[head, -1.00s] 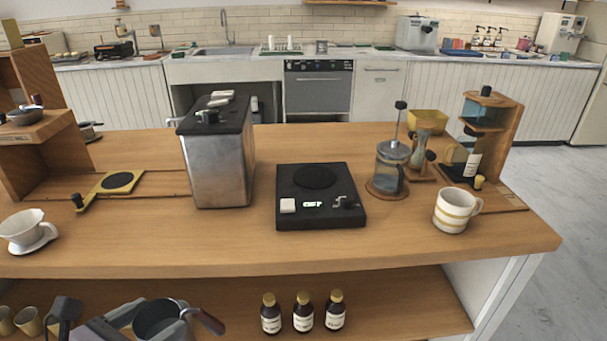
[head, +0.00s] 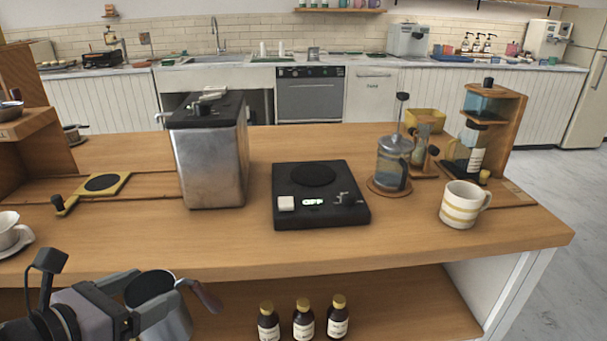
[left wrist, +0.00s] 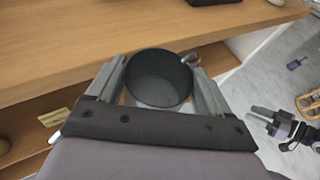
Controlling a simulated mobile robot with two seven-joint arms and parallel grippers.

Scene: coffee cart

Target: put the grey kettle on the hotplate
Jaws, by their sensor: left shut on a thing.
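The grey kettle (head: 172,318) is an open-topped metal vessel with a dark inside and a brown handle pointing right. My left gripper (head: 158,287) is shut on it and holds it upright in front of the counter, near the front edge. In the left wrist view the kettle (left wrist: 160,78) sits between the two fingers (left wrist: 160,92). The black hotplate (head: 290,212) lies on the counter, to the right of and beyond the kettle. Its top is bare and its display reads OFF. An arm part that looks like my right gripper (left wrist: 280,126) shows at the right of the left wrist view; its jaws are unclear.
A tall metal machine (head: 210,160) stands left of the hotplate. A French press (head: 392,160) and a striped mug (head: 461,205) stand to its right. The counter (head: 300,255) in front of the hotplate is clear. Several bottles (head: 304,322) stand on the shelf below.

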